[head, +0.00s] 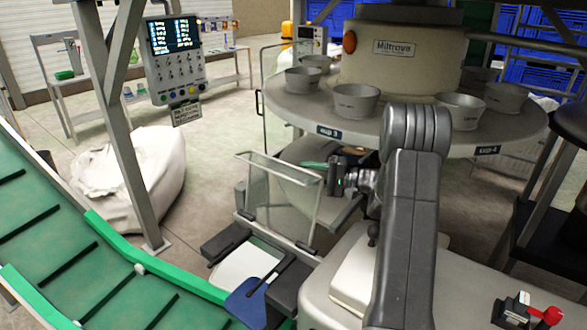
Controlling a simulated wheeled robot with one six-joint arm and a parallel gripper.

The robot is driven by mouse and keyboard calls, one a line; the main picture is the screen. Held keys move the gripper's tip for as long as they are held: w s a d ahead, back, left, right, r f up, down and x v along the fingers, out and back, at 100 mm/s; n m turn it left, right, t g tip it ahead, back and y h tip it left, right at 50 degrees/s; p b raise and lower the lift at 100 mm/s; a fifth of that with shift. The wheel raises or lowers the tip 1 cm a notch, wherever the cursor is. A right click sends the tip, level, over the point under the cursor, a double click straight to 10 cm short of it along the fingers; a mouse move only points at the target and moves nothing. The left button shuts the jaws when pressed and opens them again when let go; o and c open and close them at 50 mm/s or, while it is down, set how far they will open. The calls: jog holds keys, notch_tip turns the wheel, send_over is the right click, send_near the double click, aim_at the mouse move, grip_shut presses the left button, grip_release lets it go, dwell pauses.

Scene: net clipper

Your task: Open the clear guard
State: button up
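A clear guard (285,205) with a pale frame stands upright on the machine's front, in the middle of the head view. A metal edge runs along its top. My gripper (333,177) is close to the guard's upper right corner. I cannot tell whether it touches the frame. The fingers are small and dark here, and their gap is not clear. Another clear panel (283,95) with a black handle (259,103) stands farther back, left of the round table.
The round table (290,110) with several grey cups (353,101) is above and behind my gripper. A green conveyor (75,255) is at the left. A red-knobbed lever (550,315) is at the lower right.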

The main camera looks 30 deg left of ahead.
jog(key=x, duration=0.4)
jog(key=shift+s+a+p, duration=0.15)
jog(key=shift+a+p, duration=0.15)
jog(key=shift+a, duration=0.1)
grip_shut()
